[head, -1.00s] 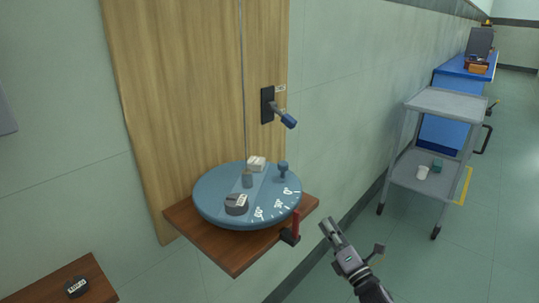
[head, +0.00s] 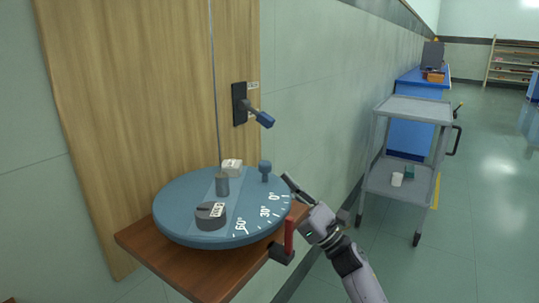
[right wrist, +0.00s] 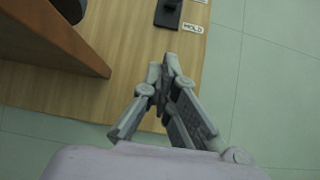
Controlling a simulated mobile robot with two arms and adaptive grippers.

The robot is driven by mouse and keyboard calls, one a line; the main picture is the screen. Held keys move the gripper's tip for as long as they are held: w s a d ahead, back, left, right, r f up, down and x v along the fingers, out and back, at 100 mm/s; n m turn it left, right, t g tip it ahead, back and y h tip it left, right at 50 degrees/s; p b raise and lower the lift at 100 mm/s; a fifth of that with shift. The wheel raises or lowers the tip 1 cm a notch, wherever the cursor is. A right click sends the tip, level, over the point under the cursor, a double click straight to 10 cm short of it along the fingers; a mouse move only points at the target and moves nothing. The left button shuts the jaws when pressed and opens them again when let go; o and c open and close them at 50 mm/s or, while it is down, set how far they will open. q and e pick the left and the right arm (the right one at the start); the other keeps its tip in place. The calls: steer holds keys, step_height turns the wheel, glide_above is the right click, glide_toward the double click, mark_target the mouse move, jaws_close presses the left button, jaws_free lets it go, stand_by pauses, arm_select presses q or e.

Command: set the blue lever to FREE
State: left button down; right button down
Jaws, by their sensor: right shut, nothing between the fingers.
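The blue lever (head: 264,119) sticks out from a black plate (head: 239,104) on the wooden panel. Its blue grip slants out and down to the right. A small pale label (head: 253,85) sits by the plate's upper end, unreadable here. In the right wrist view, a label reading HOLD (right wrist: 193,28) is beside the black plate (right wrist: 168,12), with part of another label at the top edge. My right gripper (head: 287,177) is shut and empty, below and right of the lever, apart from it. It also shows in the right wrist view (right wrist: 165,65). My left gripper is out of view.
A blue round dial table (head: 175,232) with angle marks and small parts stands on a wooden shelf (head: 150,252) below the lever. A red lever (head: 289,236) is at the shelf's edge. A grey cart (head: 412,110) stands to the right.

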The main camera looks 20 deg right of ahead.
mark_target(257, 114)
steer(key=w+a+r, duration=0.1)
steer(key=w+r, duration=0.1)
steer(key=r, duration=0.3)
steer(key=w+a+r+p, duration=0.1)
steer(key=w+a+r, duration=0.1)
steer(key=r, duration=0.2)
steer(key=shift+w+a+r, duration=0.3)
steer(key=shift+r, duration=0.05)
steer(key=shift+p, duration=0.35)
